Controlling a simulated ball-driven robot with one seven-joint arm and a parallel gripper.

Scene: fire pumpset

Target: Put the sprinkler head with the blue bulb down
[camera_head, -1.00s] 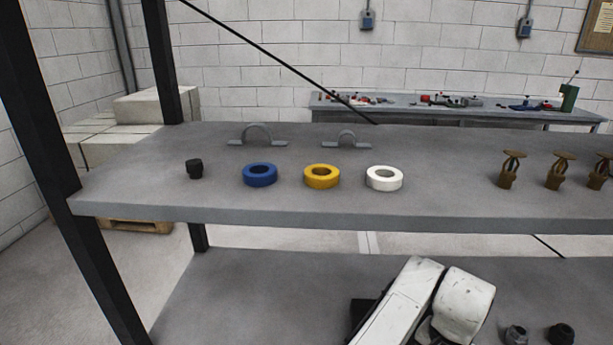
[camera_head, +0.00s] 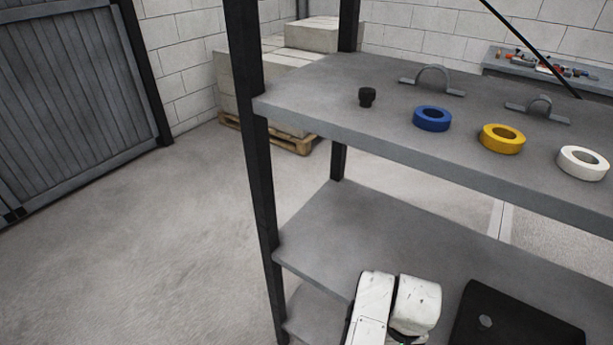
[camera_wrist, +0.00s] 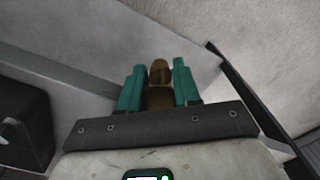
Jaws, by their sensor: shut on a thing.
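In the wrist view, my gripper (camera_wrist: 160,67) has two teal fingers shut on a small brass-brown sprinkler head (camera_wrist: 160,97). Its body sits between the fingers. The bulb's colour cannot be made out. In the head view, my white arm shows at the bottom, in front of the shelf unit; the gripper and the held sprinkler head are not visible there.
The upper shelf (camera_head: 330,100) holds a black fitting (camera_head: 367,97), blue tape (camera_head: 431,118), yellow tape (camera_head: 502,139), white tape (camera_head: 583,163) and two grey clamps. A black case (camera_head: 520,325) lies lower. A black post (camera_head: 256,170) stands left; open floor lies beyond.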

